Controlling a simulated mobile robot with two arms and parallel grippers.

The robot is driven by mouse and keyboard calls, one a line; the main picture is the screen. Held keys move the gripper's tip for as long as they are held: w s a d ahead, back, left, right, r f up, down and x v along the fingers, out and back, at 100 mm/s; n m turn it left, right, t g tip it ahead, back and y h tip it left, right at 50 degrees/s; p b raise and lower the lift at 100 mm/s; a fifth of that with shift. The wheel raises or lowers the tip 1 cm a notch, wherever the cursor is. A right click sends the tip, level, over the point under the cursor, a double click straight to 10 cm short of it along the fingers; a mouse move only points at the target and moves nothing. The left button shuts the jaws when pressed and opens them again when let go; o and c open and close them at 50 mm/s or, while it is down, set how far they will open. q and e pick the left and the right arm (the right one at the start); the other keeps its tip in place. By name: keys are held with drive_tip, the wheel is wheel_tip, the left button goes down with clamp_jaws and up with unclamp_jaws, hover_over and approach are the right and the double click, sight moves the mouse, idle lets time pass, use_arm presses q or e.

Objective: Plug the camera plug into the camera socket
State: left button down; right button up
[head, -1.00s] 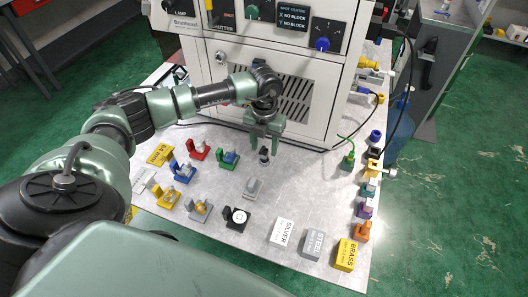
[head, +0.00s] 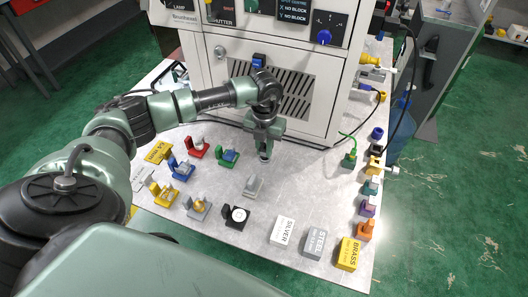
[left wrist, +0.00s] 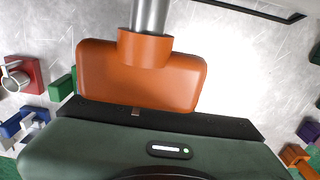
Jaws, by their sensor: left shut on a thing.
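My left gripper (head: 264,147) is shut above the middle of the grey table, in front of the machine. In the left wrist view, an orange block with a collar (left wrist: 140,82) and a silver rod (left wrist: 150,16) sits at the dark edge of my gripper. In the head view, only a small dark and light end (head: 265,157) shows under the fingers. I cannot tell whether it touches the table. Which part is the camera socket I cannot tell; a blue fitting (head: 258,61) is on the machine's vented front. My right gripper is not in view.
Several coloured holders (head: 197,149) stand to the left. SILVER (head: 282,231), STEEL (head: 314,243) and BRASS (head: 347,254) blocks stand at the front right. A row of coloured plug-like parts (head: 367,208) lines the right edge. A green part with a cable (head: 349,158) stands near it.

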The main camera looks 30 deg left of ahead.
use_arm(q)
drive_tip(key=shift+r+p, duration=1.95)
drive_tip(key=shift+r, duration=0.95)
drive_tip(key=shift+r, duration=0.1)
drive_tip(key=shift+r+p, duration=0.9)
drive_tip(key=shift+r, duration=0.4)
